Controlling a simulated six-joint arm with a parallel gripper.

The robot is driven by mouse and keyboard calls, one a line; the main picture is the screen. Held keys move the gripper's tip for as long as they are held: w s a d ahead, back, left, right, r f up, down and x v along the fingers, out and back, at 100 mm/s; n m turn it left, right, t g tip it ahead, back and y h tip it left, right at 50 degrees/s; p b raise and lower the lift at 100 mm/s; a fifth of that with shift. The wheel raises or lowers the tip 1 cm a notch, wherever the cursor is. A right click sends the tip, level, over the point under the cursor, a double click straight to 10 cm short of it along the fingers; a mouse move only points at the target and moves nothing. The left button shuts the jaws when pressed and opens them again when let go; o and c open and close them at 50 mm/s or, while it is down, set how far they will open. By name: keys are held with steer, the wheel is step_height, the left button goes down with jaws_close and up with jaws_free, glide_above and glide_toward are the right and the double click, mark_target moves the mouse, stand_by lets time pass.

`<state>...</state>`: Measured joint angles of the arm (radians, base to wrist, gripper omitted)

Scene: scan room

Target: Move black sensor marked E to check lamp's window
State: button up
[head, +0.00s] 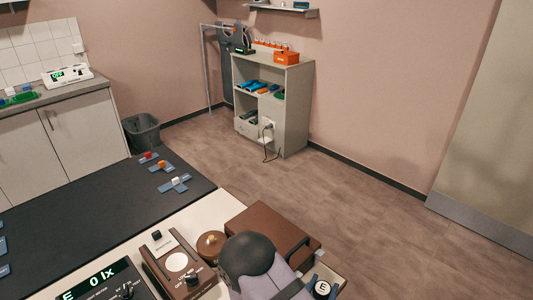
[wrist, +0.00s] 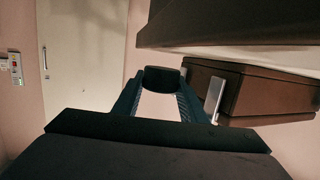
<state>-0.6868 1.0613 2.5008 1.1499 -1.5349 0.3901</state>
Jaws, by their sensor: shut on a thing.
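My gripper (wrist: 161,90) is shut on a short black cylinder, the black sensor (wrist: 162,78), seen between its fingertips in the wrist view. In the head view the sensor (head: 322,289) is at the bottom right, with a white top marked E, beside the brown case. My arm partly hides the fingers there. The check lamp (head: 158,267) is a brown box on the pale bench top at the bottom centre. Its round white window (head: 176,262) faces up and looks bare. The sensor is well to the right of the window.
A brown case (head: 262,228) with a handle lies between lamp and sensor, partly behind my arm. A round brown knob-like object (head: 211,244) stands beside the lamp. A meter (head: 97,284) reads E 0 lx. A dark mat (head: 110,222) holds several small blue-grey holders.

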mark_target(176, 262)
steer(key=shift+s+a+f, duration=0.1)
steer(key=shift+a+f, duration=0.05)
